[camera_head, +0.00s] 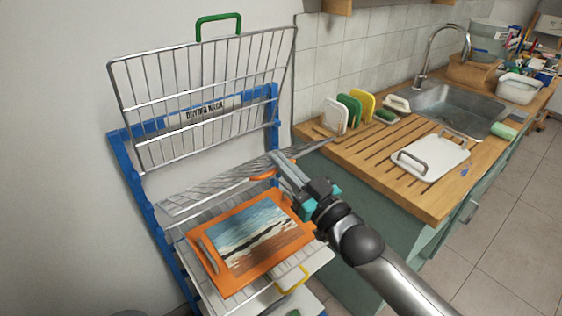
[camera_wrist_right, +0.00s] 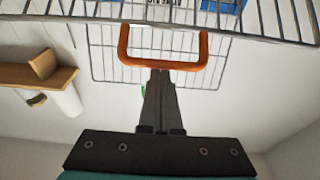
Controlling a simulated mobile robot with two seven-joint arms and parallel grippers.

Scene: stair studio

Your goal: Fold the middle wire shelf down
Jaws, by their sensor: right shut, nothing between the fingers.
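The middle wire shelf (camera_head: 215,188) has an orange handle (camera_head: 264,175). In the head view it shows as a thin slanted band, tilted partway between upright and flat. My right gripper (camera_head: 276,157) is shut and empty, with its fingertips at the orange handle and covering part of it. In the right wrist view the shut fingers (camera_wrist_right: 160,74) overlap the lower bar of the orange handle (camera_wrist_right: 165,64); whether they touch it I cannot tell. The middle shelf's wire edge (camera_wrist_right: 60,18) crosses the top there. My left gripper is not in view.
The top wire shelf (camera_head: 205,90), with a green handle (camera_head: 217,17), stands raised against the blue rack frame (camera_head: 128,165). An orange-framed painting (camera_head: 250,236) lies on the lower shelf with a yellow handle (camera_head: 291,279). A wooden counter (camera_head: 440,200) stands close on the right.

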